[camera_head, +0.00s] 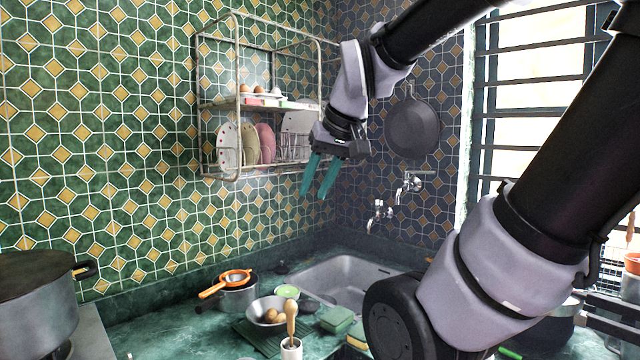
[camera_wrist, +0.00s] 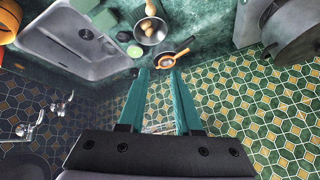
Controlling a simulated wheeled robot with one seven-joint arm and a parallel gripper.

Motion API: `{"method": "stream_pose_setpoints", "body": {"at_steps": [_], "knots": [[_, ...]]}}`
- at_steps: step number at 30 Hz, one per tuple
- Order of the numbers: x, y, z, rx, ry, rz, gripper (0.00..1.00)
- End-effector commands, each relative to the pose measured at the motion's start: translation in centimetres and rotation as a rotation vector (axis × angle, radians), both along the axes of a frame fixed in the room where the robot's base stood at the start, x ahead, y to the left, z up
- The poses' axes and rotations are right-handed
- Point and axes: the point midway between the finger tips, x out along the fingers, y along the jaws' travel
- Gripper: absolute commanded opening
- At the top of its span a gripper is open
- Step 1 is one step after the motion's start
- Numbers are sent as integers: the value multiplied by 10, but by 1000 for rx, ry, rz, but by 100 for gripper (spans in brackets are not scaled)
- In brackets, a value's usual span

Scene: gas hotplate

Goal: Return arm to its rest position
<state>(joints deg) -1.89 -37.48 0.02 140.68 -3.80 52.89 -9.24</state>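My gripper (camera_head: 320,176) hangs in the air in the head view, in front of the wall rack and well above the counter. Its two teal fingers point down and stand apart, with nothing between them. In the wrist view the gripper (camera_wrist: 163,75) also shows its fingers spread and empty. My arm crosses the upper right of the head view.
A wire rack (camera_head: 240,105) with plates is on the tiled wall behind the gripper. A pan (camera_head: 412,128) hangs near the window. Below are a sink (camera_head: 350,281), a bowl (camera_head: 262,313), an orange strainer (camera_head: 235,277) and a large pot (camera_head: 35,305).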

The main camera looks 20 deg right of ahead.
Motion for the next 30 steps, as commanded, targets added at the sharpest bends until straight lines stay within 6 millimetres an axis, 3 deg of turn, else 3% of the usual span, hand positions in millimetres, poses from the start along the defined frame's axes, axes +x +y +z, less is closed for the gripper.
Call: {"method": "stream_pose_setpoints", "body": {"at_steps": [6,30], "knots": [[-20,0,6,144,-30,-174,33],[-20,0,6,150,-30,-180,33]]}}
